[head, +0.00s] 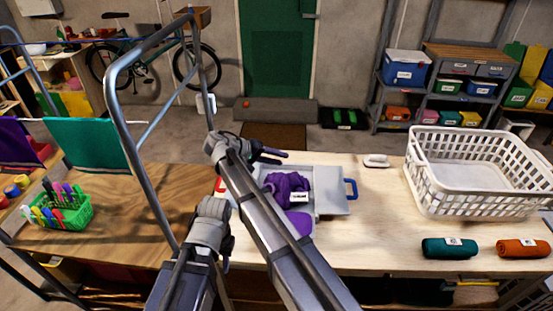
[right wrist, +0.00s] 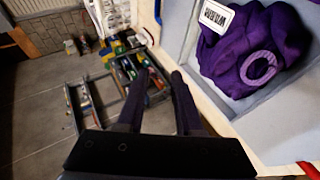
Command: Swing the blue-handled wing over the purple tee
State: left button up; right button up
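The purple tee (head: 287,187) lies bunched on a pale grey folding board (head: 330,172) on the workbench, with a white label on it. The wing with the blue handle (head: 351,189) lies flat on the right side of the board. A red handle (head: 221,186) shows on the left, partly behind my right arm. My right gripper (head: 270,154) is above the board's far left edge, empty, its fingers (right wrist: 160,100) apart; the tee (right wrist: 250,55) is beside it in the right wrist view. My left gripper (head: 226,250) is low at the bench front, its fingers mostly hidden.
A white laundry basket (head: 430,181) stands on the right of the bench. Rolled green (head: 449,248) and orange (head: 523,248) cloths lie in front of it. A small white object (head: 376,161) lies behind the board. A green basket of pens (head: 60,212) is at left.

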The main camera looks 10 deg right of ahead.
jog(key=s+d+f+y, duration=0.1)
jog(key=s+f+y, duration=0.2)
jog(key=s, duration=0.3)
jog(key=s+f+g+y, duration=0.1)
jog(key=s+f+y, duration=0.2)
jog(key=s, duration=0.3)
jog(key=s+d+f+y, duration=0.1)
jog(key=s+f+y, duration=0.2)
jog(key=s, duration=0.3)
jog(key=shift+s+d+f+n, duration=0.2)
jog(key=shift+f, duration=0.2)
jog(key=shift+s+d+f+n, duration=0.15)
jog(key=shift+s+f+n, duration=0.05)
jog(key=shift+f, duration=0.15)
jog(key=s+y, duration=0.1)
jog(key=s+a, duration=0.1)
jog(key=s+y, duration=0.1)
jog(key=s, duration=0.1)
jog(key=shift+a+f+y, duration=0.2)
jog(key=shift+a+y, duration=0.1)
jog(key=shift+a, duration=0.05)
jog(key=s+a+n+g+h, duration=0.1)
jog(key=s+a+n, duration=0.2)
jog(key=a, duration=0.8)
jog(key=shift+s+n, duration=0.4)
jog(key=shift+s, duration=0.65)
